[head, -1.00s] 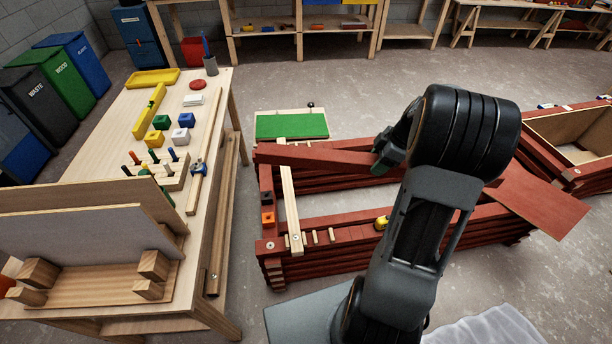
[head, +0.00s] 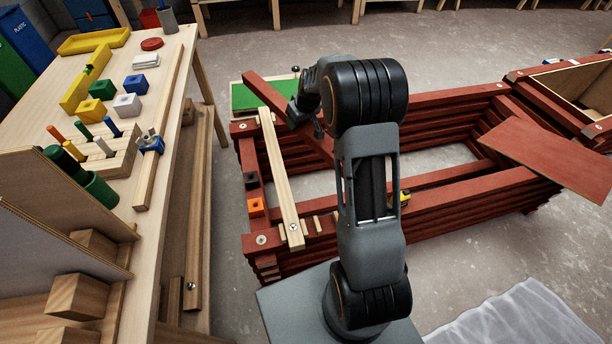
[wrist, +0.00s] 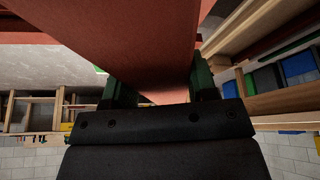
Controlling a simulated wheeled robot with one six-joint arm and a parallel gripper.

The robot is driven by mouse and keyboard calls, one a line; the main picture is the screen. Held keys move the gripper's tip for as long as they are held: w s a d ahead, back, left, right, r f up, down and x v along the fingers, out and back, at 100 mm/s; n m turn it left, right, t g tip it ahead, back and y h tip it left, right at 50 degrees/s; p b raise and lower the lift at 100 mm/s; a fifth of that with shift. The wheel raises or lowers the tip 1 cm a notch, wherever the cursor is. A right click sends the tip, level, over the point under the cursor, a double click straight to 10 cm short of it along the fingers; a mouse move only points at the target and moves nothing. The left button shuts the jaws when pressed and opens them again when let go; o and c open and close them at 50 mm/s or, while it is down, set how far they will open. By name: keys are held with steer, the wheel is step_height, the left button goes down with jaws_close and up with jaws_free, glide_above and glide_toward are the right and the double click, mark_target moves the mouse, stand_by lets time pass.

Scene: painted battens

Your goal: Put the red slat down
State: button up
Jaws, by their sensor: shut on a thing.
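The red slat (head: 268,94) is a long flat red bar held slantwise above the left end of the red stacked frame. It runs from above the green panel down toward the frame's inside; its lower right part is partly hidden by my arm. My gripper (head: 306,112) is shut on the red slat near its middle. In the wrist view the slat (wrist: 130,40) looms large between the dark green fingers of my gripper (wrist: 160,92). Whether the slat touches the frame, I cannot tell.
The red frame (head: 440,225) has an open middle. A pale batten (head: 280,180) lies across its left end, and a red board (head: 555,155) leans at its right. A workbench (head: 40,120) with coloured blocks stands at left. A yellow tape measure (head: 404,196) sits on the front rail.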

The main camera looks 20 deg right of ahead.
steer(key=w+a+f+m+h+b, duration=0.2)
steer(key=w+a+f+m+b, duration=0.2)
steer(key=w+a+f+b, duration=0.4)
steer(key=s+d+f+b, duration=0.4)
steer(key=d+f, duration=0.5)
steer(key=d, duration=0.1)
steer(key=shift+s+f, duration=0.15)
steer(key=f, duration=0.1)
steer(key=d+f+b, duration=0.1)
steer(key=f, duration=0.1)
steer(key=f+b, duration=0.1)
steer(key=f, duration=0.1)
steer(key=shift+s+d, duration=0.15)
steer(key=shift+d, duration=0.25)
steer(key=shift+b, duration=0.3)
steer(key=shift+f, duration=0.15)
steer(key=o, duration=1.4)
